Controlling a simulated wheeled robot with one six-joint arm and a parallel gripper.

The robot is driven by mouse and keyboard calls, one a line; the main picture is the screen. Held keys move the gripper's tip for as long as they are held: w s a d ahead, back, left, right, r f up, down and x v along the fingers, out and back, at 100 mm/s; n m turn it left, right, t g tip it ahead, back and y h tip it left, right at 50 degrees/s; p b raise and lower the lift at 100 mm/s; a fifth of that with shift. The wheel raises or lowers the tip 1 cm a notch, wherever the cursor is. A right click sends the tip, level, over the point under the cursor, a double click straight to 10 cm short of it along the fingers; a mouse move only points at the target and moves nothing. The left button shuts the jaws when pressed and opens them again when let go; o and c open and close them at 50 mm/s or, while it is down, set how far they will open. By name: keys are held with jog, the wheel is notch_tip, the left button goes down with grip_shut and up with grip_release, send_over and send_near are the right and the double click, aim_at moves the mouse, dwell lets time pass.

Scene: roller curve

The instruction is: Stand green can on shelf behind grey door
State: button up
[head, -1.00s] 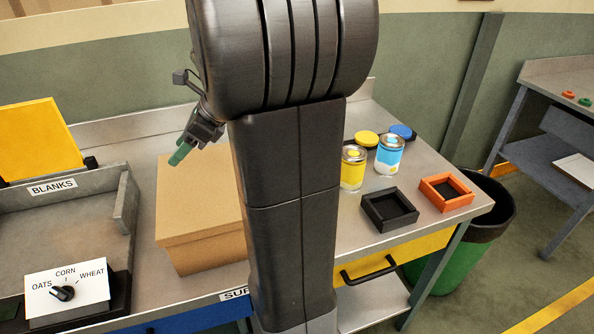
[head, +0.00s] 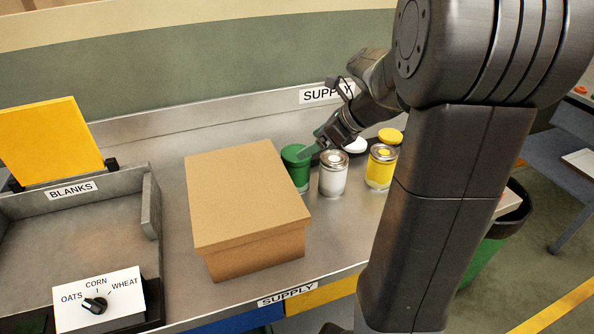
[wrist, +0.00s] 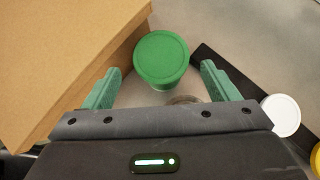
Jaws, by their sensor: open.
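The green can (head: 297,168) stands upright on the metal bench, between the cardboard box and a white can. It also shows in the wrist view (wrist: 161,58), seen from above, with its round green top just beyond and between my fingertips. My gripper (wrist: 160,88) is open, with one green finger on each side and nothing held. In the head view my gripper (head: 318,146) is over the bench, at the upper right of the green can. The grey door and its shelf do not show in either view.
A cardboard box (head: 245,195) stands close left of the green can. The white can (head: 333,174) and a yellow can (head: 380,167) stand to its right, with a white lid (head: 355,146) and a yellow lid (head: 390,135) behind. A grey BLANKS tray (head: 70,215) is at left.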

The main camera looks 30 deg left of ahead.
aim_at(296, 170)
jog(key=x, duration=0.7)
jog(key=shift+f, duration=0.3)
jog(key=shift+c, duration=0.4)
jog(key=c, duration=1.1)
jog(key=shift+o, duration=0.2)
jog(key=shift+r, duration=0.1)
